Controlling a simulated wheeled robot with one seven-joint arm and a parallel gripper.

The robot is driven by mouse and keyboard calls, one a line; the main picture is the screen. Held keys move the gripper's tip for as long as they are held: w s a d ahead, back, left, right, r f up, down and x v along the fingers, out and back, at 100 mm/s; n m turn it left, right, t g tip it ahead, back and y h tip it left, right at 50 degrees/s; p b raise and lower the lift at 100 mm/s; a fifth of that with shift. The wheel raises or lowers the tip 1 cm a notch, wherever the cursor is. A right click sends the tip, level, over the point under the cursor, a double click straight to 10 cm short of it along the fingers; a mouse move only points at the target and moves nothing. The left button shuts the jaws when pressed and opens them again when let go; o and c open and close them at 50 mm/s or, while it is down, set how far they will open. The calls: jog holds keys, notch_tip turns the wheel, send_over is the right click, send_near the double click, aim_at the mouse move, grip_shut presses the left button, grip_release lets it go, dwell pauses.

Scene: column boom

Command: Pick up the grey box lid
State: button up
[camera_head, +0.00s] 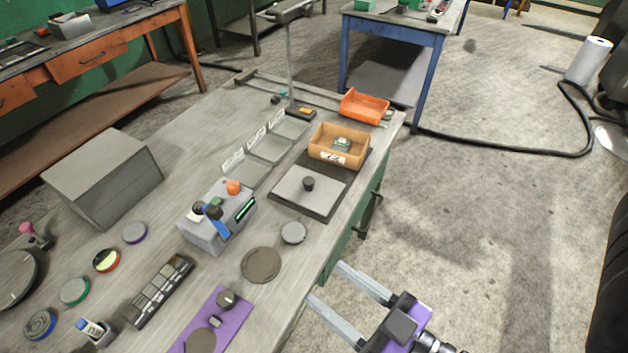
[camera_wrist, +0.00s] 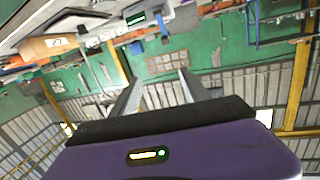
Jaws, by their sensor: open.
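The grey box lid (camera_head: 325,186) is a flat, light grey square with a dark round knob (camera_head: 308,184) on top. In the head view it lies flat on a dark square mat (camera_head: 275,201) near the right edge of the workbench. My gripper (camera_head: 326,282) is open, with nothing between its two long grey fingers. It is off the bench's right edge, below the lid in the picture and well apart from it. In the wrist view the open fingers (camera_wrist: 158,82) point towards the green wall; I cannot clearly make out the lid there.
A cardboard box (camera_head: 322,151) stands just behind the lid, with an orange bin (camera_head: 364,106) beyond. A grey control box (camera_head: 216,220), a round disc (camera_head: 261,265) and a purple plate (camera_head: 240,301) are nearer. A thin post (camera_head: 290,65) rises at the back. Floor is open on the right.

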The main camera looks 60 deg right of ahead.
jog(key=w+d+r+n+t+y+b, duration=0.15)
jog(key=w+d+r+n, duration=0.35)
jog(key=w, duration=0.8)
jog(key=w+d+r+n+y, duration=0.1)
jog(key=w+r+n+y, duration=0.15)
jog(key=w+r, duration=0.75)
jog(key=w+d+r+n+t+y+b, duration=0.1)
jog(key=w+d+r+n, duration=0.25)
jog(key=w, duration=1.25)
jog(key=n+g+h, duration=0.3)
jog(key=n+g, duration=1.5)
send_over(309, 181)
jog(key=a, duration=0.1)
jog(key=f, duration=2.4)
jog(key=shift+s+f, duration=0.15)
jog(key=shift+s, duration=0.2)
jog(key=shift+n+h, duration=0.3)
jog(key=shift+n, duration=0.3)
jog(key=shift+w+d+f+p, duration=0.15)
jog(key=shift+f+p, duration=0.1)
jog(key=shift+f, duration=1.05)
jog(key=shift+w+d+f+p, duration=0.1)
jog(key=shift+d+f+p, duration=0.15)
jog(key=shift+f, duration=1)
jog(key=shift+w+d+f+p, duration=0.1)
jog(key=shift+f+p, duration=0.15)
jog(key=shift+f, duration=1.05)
grip_shut()
